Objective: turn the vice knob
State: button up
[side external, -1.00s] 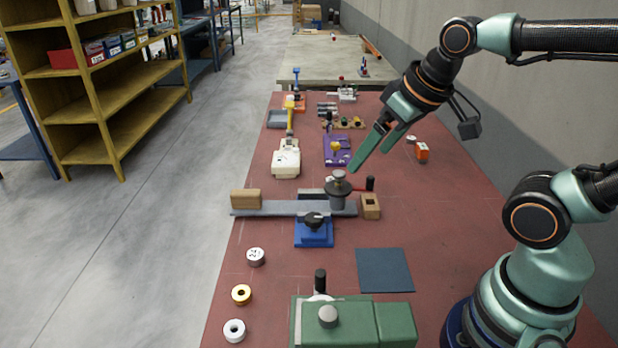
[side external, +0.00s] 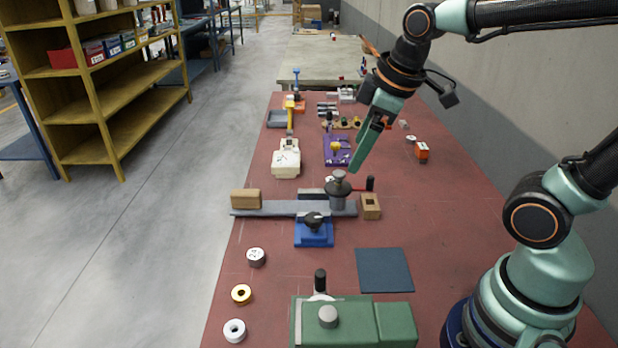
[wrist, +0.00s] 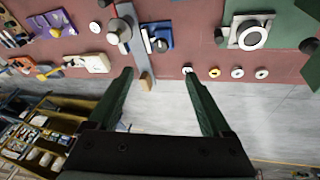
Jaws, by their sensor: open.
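A green machine-like body (side external: 350,322) with a grey round knob (side external: 328,316) is at the near edge. I cannot tell for sure which of these is the vice knob. My gripper (side external: 358,160) is open and empty, fingers pointing down, above and behind the dark round post (side external: 338,188) on the bar.
Wooden blocks (side external: 246,199) (side external: 370,206) sit at both ends of the bar. A purple fixture (side external: 337,150) and a cream device (side external: 286,158) lie farther back. Several rings lie along the left edge. A dark mat (side external: 384,270) lies flat at right.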

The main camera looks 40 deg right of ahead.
jog(key=w+f+n+g, duration=0.2)
jog(key=w+n, duration=0.3)
jog(key=n, duration=0.5)
jog(key=n+g, duration=0.2)
jog(key=n, duration=0.9)
send_over(314, 217)
notch_tip(314, 217, down, 6)
jog(key=r, duration=0.1)
notch_tip(314, 217, down, 13)
jog(key=shift+r, duration=0.2)
grip_shut()
